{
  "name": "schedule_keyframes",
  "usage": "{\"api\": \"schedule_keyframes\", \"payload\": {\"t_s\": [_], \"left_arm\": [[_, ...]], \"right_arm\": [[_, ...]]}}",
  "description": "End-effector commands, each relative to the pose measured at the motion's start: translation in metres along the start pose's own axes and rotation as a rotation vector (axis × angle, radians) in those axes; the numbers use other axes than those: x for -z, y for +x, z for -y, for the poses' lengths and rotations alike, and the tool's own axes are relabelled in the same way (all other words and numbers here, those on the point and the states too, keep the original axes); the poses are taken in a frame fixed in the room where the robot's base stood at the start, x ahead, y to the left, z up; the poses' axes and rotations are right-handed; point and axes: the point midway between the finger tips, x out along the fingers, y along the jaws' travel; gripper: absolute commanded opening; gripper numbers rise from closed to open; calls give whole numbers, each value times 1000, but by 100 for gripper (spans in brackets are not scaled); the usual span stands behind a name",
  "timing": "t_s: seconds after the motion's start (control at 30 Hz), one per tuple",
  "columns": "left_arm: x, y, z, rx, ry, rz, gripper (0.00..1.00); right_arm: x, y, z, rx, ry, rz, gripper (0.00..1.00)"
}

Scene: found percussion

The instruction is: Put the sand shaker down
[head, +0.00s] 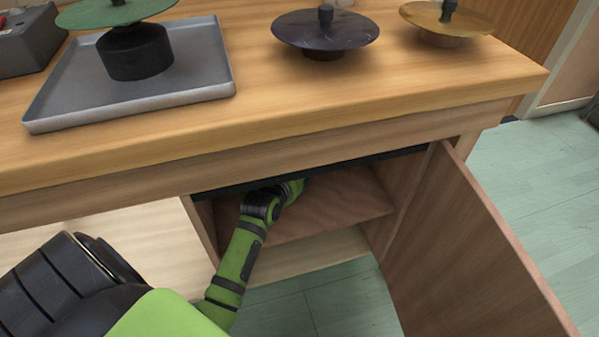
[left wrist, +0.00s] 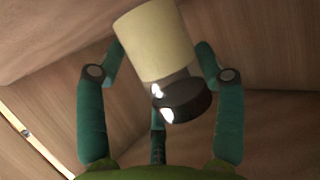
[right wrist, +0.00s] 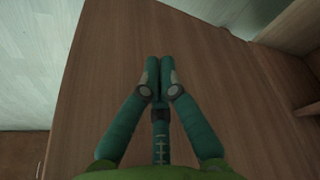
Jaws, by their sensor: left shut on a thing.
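The sand shaker (left wrist: 155,42), a cream cylinder with a dark cap (left wrist: 183,100), is tilted between the fingers of my left gripper (left wrist: 161,62) in the left wrist view. That gripper is shut on it. In the head view my left arm reaches into the open cabinet (head: 325,210) under the bench, and the shaker is hidden there. I cannot tell whether it touches the cabinet board. My right gripper (right wrist: 160,78) is shut and empty in the right wrist view, in front of a brown wooden panel (right wrist: 225,90); it does not show in the head view.
The cabinet door (head: 470,255) stands open at right. The bench top (head: 270,95) overhangs the opening. On it are a grey tray (head: 195,88) with a green disc (head: 112,12) on a dark stand, a dark disc (head: 325,32) and a brass disc (head: 425,18). The cabinet board (head: 320,205) looks clear.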

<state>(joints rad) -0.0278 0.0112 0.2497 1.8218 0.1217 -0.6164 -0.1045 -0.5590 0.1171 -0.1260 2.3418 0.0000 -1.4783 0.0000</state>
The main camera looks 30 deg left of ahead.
Motion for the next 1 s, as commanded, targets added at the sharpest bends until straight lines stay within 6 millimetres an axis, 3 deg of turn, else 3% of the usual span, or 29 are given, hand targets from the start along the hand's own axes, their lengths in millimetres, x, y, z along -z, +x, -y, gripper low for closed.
{"api": "schedule_keyframes", "payload": {"t_s": [0.83, 0.87, 0.9, 1.0], "left_arm": [[-14, 6, 0, -1, 0, -3, 27], [-15, 6, 0, -1, -1, 0, 77], [-15, 6, 0, -1, -1, 0, 92], [-15, 6, 0, -1, -1, 0, 92]], "right_arm": [[1, -10, -1, -2, 1, -4, 0], [1, -10, -1, -2, 1, -4, 0], [1, -10, -1, -2, 1, -4, 0], [1, -10, -1, -2, 1, -5, 0]]}}
